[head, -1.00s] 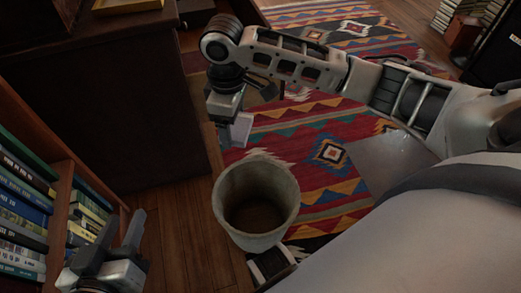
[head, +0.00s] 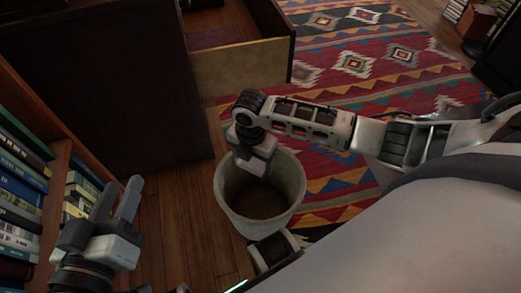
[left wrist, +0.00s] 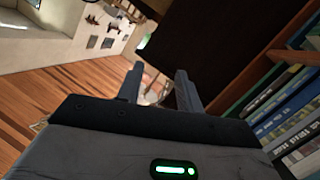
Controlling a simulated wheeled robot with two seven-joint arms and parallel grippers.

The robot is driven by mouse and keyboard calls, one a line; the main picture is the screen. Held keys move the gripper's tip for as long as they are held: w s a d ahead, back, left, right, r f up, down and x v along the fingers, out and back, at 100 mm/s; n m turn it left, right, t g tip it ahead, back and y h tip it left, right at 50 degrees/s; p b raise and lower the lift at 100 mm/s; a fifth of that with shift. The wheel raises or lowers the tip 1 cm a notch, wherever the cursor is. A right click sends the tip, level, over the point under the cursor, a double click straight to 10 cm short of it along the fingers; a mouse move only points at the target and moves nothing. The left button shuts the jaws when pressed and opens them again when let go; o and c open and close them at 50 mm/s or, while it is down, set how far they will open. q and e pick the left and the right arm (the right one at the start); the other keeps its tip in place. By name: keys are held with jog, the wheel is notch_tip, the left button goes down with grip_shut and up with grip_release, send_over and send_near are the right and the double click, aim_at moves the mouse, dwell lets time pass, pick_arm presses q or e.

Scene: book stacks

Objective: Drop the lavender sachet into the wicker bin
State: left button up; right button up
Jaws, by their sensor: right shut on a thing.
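The wicker bin (head: 249,226) is a pale, round, open-topped bin on the floor at the middle of the head view. My right gripper (head: 250,166) points down at the bin's mouth, by its far left rim, and covers part of the rim. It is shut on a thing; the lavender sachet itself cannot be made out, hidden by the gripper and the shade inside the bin. The visible bin floor looks bare. My left gripper (head: 118,196) is open and empty at the lower left; its two fingers also show apart in the left wrist view (left wrist: 159,82).
A bookcase (head: 57,165) with several books stands at the left. A dark cabinet (head: 120,90) with an open drawer (head: 240,68) stands behind the bin. A patterned red rug (head: 355,65) covers the floor to the right. Bare wood floor (head: 175,220) lies left of the bin.

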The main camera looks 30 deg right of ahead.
notch_tip(320, 180, down, 2)
jog(key=shift+f+b, duration=0.15)
jog(key=shift+b, duration=0.65)
jog(key=shift+f+b, duration=0.2)
jog(key=shift+b, duration=0.1)
pick_arm(q)
jog(key=shift+d+r+n+t+h, duration=0.35)
jog(key=shift+r+n+h, duration=0.15)
jog(key=shift+h, duration=0.1)
pick_arm(e)
jog(key=o, duration=1)
jog(key=shift+r, duration=0.3)
pick_arm(q)
jog(key=shift+s+a+f+m+g+y+p, duration=0.15)
jog(key=shift+a+f+m+g+y+p, duration=0.5)
jog(key=shift+p, duration=1.3)
jog(key=shift+s+a+f+m+g+y+p, duration=0.1)
jog(key=shift+a+f+m+g+y+p, duration=0.5)
jog(key=shift+p, duration=1.35)
pick_arm(e)
jog(key=shift+r, duration=7.7)
pick_arm(q)
jog(key=shift+d+f, duration=0.15)
jog(key=shift+d, duration=0.1)
